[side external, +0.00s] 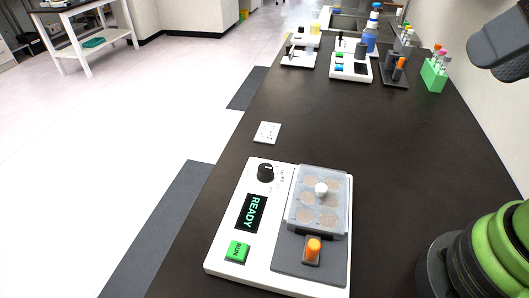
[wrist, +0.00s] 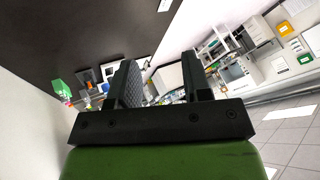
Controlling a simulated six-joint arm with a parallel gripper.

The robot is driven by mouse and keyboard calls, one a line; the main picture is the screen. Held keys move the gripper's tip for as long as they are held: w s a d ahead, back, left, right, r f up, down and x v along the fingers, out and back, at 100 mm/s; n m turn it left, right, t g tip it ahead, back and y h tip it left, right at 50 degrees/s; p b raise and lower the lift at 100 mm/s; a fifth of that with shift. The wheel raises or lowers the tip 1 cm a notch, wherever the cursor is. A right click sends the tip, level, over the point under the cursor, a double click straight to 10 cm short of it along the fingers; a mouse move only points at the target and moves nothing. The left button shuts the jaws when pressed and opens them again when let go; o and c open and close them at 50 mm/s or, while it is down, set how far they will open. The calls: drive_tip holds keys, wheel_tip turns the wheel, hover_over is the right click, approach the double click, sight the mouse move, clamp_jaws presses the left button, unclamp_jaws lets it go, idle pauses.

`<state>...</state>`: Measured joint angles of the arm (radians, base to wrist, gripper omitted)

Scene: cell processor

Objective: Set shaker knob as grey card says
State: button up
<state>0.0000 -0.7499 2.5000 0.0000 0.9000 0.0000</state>
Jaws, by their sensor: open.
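The shaker is a white device (side external: 226,259) on the dark bench in the side external view. Its black knob (side external: 265,172) sits at the upper left of its top, with small marks beside it too small to read. Its display (side external: 251,213) reads READY. A small pale grey card (side external: 267,133) lies flat on the bench just beyond the device; its print is too small to read. My gripper (wrist: 160,80) shows in the wrist view, open, with nothing between its fingers. It is apart from the knob, and neither shaker nor card is clear in the wrist view.
On the shaker are a clear-lidded well plate (side external: 318,200), an orange-topped lever (side external: 313,247) and a green RUN button (side external: 237,250). Farther along the bench stand a green tube rack (side external: 434,74) and another white device (side external: 350,67). The bench between is mostly clear.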

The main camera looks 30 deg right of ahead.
drive_tip(key=shift+o, duration=0.2)
idle(0.6)
drive_tip(key=shift+o, duration=1.1)
drive_tip(key=n+g+h, duration=0.2)
drive_tip(key=n+g, duration=0.5)
drive_tip(key=n, duration=0.8)
hover_over(264, 167)
wheel_tip(264, 167, down, 18)
drive_tip(key=r, duration=0.1)
wheel_tip(264, 167, down, 10)
drive_tip(key=shift+f, duration=0.25)
